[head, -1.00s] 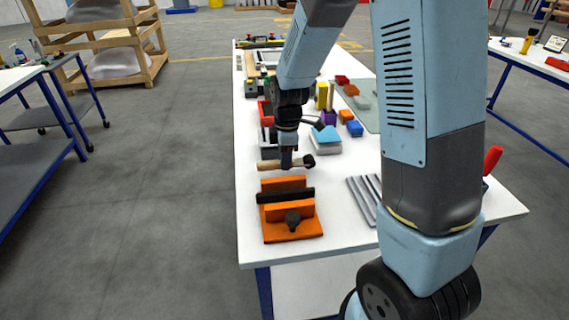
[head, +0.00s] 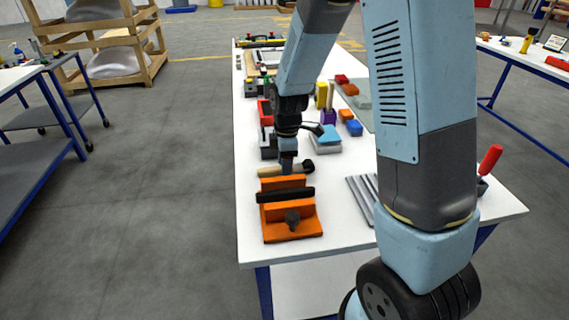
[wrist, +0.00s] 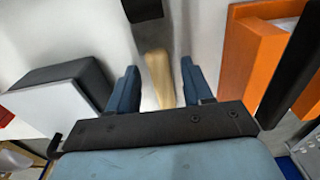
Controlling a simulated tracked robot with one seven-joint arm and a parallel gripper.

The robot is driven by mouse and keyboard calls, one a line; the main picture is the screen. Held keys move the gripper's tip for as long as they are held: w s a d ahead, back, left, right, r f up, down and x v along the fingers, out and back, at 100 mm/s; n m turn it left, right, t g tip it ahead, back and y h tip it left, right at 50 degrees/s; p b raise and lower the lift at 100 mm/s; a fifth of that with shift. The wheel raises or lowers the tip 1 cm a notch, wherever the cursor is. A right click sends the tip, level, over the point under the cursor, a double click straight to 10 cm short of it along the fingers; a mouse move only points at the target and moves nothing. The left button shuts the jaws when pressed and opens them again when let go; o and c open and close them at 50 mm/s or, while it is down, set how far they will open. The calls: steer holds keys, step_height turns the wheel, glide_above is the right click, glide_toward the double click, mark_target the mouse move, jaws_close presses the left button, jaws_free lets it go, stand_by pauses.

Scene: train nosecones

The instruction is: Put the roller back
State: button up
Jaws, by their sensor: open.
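The roller has a pale wooden handle (head: 268,171) and a black head (head: 308,166). It lies on the white table just behind the orange vise. In the wrist view the wooden handle (wrist: 158,78) lies between my two blue fingers, and the black head (wrist: 143,8) is at the top edge. My gripper (head: 287,170) points down over the roller's handle and is open. In the wrist view my gripper (wrist: 159,70) has a gap on each side of the handle. The depth to the handle is hard to judge.
The orange vise (head: 290,222) stands close in front of my gripper and fills the right of the wrist view. A grey block with a blue top (head: 325,138) and small coloured blocks stand behind. Grey bars (head: 362,195) and a red-handled tool (head: 489,160) are to the right.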

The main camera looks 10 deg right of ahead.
step_height(320, 180, up, 12)
steer(key=s+d+r+m+t, duration=0.2)
steer(key=s+d+r+m, duration=0.4)
steer(key=s+m, duration=0.3)
steer(key=s+d+r+m+t, duration=0.3)
steer(key=s+d+r+m, duration=0.3)
steer(key=s+r+m, duration=0.3)
steer(key=s, duration=0.3)
steer(key=shift+s+d+r+t, duration=0.2)
steer(key=shift+s+t, duration=0.1)
steer(key=shift+s, duration=0.05)
